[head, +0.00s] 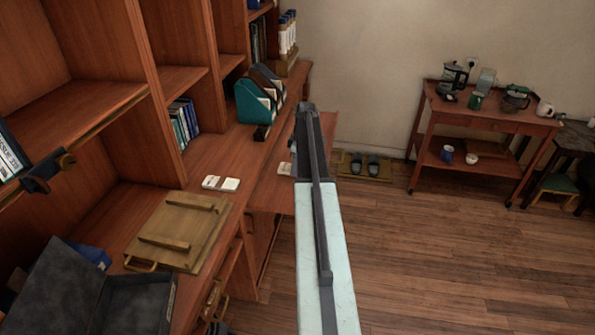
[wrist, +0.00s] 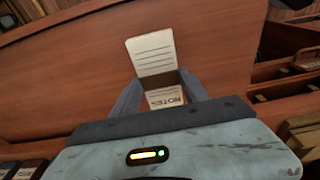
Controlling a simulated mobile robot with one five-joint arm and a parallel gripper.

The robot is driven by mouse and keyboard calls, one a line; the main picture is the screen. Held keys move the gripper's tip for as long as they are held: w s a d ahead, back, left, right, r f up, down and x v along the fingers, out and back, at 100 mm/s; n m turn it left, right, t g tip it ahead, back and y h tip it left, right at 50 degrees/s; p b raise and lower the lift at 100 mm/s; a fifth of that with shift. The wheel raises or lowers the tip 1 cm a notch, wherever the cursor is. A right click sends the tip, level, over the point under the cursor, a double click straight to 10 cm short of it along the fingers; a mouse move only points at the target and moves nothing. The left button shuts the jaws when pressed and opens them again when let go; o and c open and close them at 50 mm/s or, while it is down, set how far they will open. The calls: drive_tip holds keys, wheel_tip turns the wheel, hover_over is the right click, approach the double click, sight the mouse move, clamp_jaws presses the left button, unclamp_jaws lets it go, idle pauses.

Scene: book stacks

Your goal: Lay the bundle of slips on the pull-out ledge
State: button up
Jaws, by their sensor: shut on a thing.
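The bundle of slips (wrist: 152,55) is white with printed lines, a brown band across its middle and lettering on its near part. My gripper (wrist: 160,88) is shut on it, one finger on each side. In the head view my arm hides most of the gripper; a small white piece (head: 284,168) shows just left of the arm and looks like the bundle. The pull-out ledge (head: 268,196) is a reddish wooden board extending right from the desk. The bundle is over the wooden surface (wrist: 70,75); I cannot tell whether it touches it.
Two white pads (head: 221,184) lie on the desk left of the ledge. A wooden board with battens (head: 180,230) and an open dark box (head: 85,290) are nearer. A teal file holder (head: 252,102) stands behind. The floor (head: 440,250) at right is clear.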

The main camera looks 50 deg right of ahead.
wheel_tip(320, 180, down, 4)
drive_tip(key=b, duration=0.4)
drive_tip(key=shift+w+d, duration=0.15)
drive_tip(key=shift+r, duration=0.25)
drive_tip(key=shift+f, duration=0.25)
drive_tip(key=o, duration=1.4)
drive_tip(key=shift+r, duration=0.1)
drive_tip(key=r+p, duration=0.4)
drive_tip(key=s+r+p, duration=0.1)
drive_tip(key=r+p, duration=0.3)
drive_tip(key=d+r+p, duration=0.1)
drive_tip(key=r+p, duration=0.3)
drive_tip(key=shift+s, duration=0.25)
